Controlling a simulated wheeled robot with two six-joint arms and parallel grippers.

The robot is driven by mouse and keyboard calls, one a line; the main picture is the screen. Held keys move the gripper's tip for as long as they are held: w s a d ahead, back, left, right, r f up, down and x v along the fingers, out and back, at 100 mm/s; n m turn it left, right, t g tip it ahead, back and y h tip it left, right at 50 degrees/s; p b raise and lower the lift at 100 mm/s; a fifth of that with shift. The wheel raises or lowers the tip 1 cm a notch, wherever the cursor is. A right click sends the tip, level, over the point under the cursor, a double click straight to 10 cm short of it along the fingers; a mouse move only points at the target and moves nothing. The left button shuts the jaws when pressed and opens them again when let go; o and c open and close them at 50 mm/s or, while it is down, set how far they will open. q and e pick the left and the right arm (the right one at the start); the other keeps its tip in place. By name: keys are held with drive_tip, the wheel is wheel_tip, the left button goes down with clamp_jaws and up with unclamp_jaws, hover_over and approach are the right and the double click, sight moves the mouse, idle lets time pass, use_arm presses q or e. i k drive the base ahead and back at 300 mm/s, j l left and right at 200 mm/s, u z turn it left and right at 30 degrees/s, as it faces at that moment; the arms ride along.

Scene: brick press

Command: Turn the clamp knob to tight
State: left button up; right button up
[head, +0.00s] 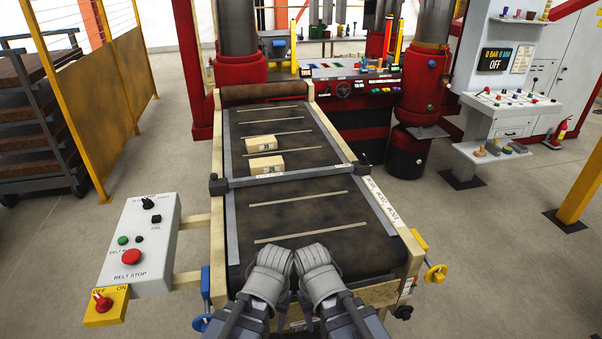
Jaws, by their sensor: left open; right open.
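A grey bar (290,178) lies across the belt, with a dark clamp block at its left end (217,186) and another at its right end (361,168). I cannot tell which part is the clamp knob or how tight it is. A dark knob (403,312) also shows low at the conveyor's right front corner. My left gripper (273,262) and my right gripper (313,258) are side by side at the near end of the belt, apart from the clamp blocks. Both are open and hold nothing visible; their fingertips are hard to make out.
The conveyor belt (310,215) carries two pale bricks (266,166) beyond the bar. A control box (140,240) stands at left. A yellow handwheel (435,273) is at right and a blue handwheel (201,322) at left front. The red press (350,110) stands behind.

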sight(364, 161)
drive_tip(key=i+l, duration=0.2)
drive_tip(key=l, duration=0.15)
drive_tip(key=i+l+u, duration=0.1)
drive_tip(key=i+l, duration=0.3)
drive_tip(key=l, duration=0.35)
drive_tip(key=i+l+u, duration=0.15)
drive_tip(key=i+l, duration=0.25)
drive_tip(key=l, duration=0.35)
